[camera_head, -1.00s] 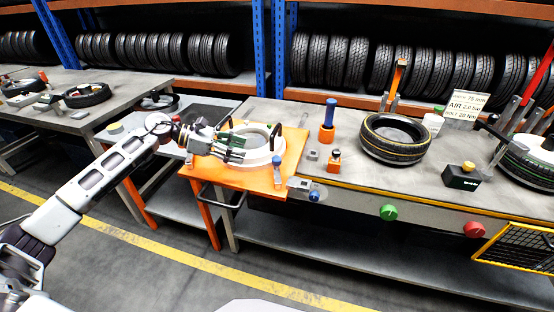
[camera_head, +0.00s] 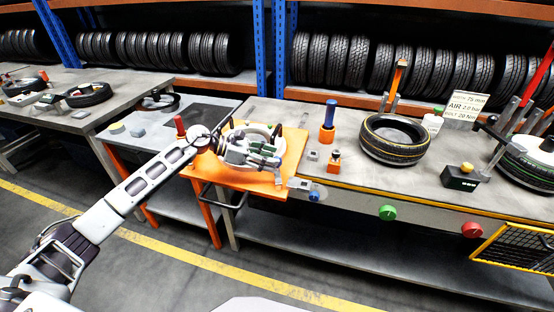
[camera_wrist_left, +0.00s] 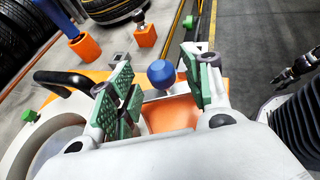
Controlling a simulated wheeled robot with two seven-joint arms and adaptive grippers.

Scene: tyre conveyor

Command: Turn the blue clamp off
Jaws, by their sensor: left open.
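A round blue knob (camera_wrist_left: 160,73), which I take as the blue clamp, shows in the left wrist view just ahead of and between my fingers, apart from them. In the head view my left gripper (camera_head: 264,156) is over the right side of the white ring fixture (camera_head: 236,133) on the orange plate (camera_head: 215,177), covering the clamp's spot. The left gripper also shows in the left wrist view (camera_wrist_left: 160,98), open and empty, with green pads. What seems to be my right gripper (camera_wrist_left: 300,68) is small at the right edge of that view; its jaws are unclear.
Black handles (camera_wrist_left: 75,80) rise from the ring. To the right are an orange holder with a blue post (camera_head: 327,122), a small orange block (camera_head: 333,166) and a tyre (camera_head: 394,138). A green button (camera_head: 387,212) and a blue button (camera_head: 314,196) are on the conveyor's front edge.

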